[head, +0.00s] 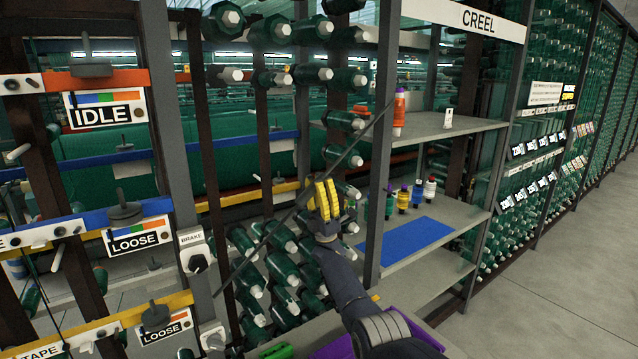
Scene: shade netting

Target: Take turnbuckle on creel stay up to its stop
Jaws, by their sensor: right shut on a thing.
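The creel stay (353,147) is a thin dark rod. It runs diagonally from upper right, by the grey shelf post, down to the lower left across the rack of green bobbins. My right gripper (325,198), with yellow fingers, is shut about midway along the stay. The turnbuckle is hidden by the fingers, so I cannot make out its shape or how far it is turned. My left gripper is not in view.
Grey CREEL shelves (455,208) with small coloured spools and a blue mat (405,241) stand to the right. A BRAKE box (194,250) and panels with IDLE (104,108) and LOOSE (137,236) signs stand left. Floor (560,290) at right is clear.

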